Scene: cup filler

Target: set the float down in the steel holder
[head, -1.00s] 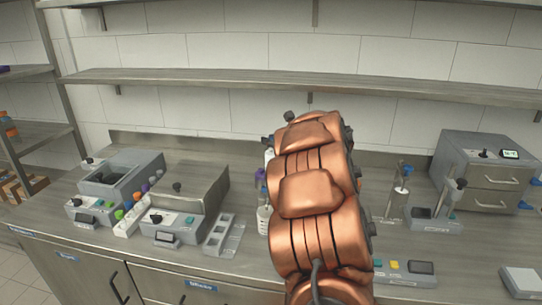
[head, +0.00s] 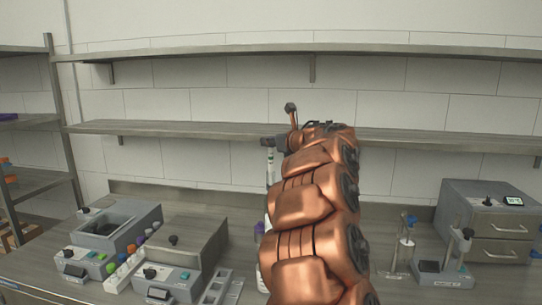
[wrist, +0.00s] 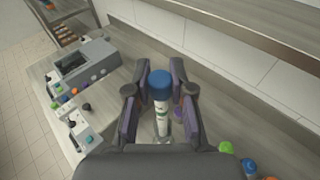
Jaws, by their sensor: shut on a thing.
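The float, a slim white tube with green marks and a blue top (wrist: 161,84), is between the fingers of my gripper (wrist: 160,92) in the wrist view. My gripper is shut on it. In the head view, my gripper (head: 272,142) is high above the bench, and the float (head: 270,167) hangs upright below it, partly hidden by my copper arm. A slim metal stand with a blue part at its top (head: 404,246) appears to be the steel holder. It stands on the bench, right of my arm and well apart from the float.
A grey device with a post (head: 448,262) and a drawer cabinet (head: 487,222) stand at the right. Grey machines (head: 118,228) and a row of coloured caps are at the left. A wall shelf (head: 200,131) runs behind my gripper. My arm hides the middle bench.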

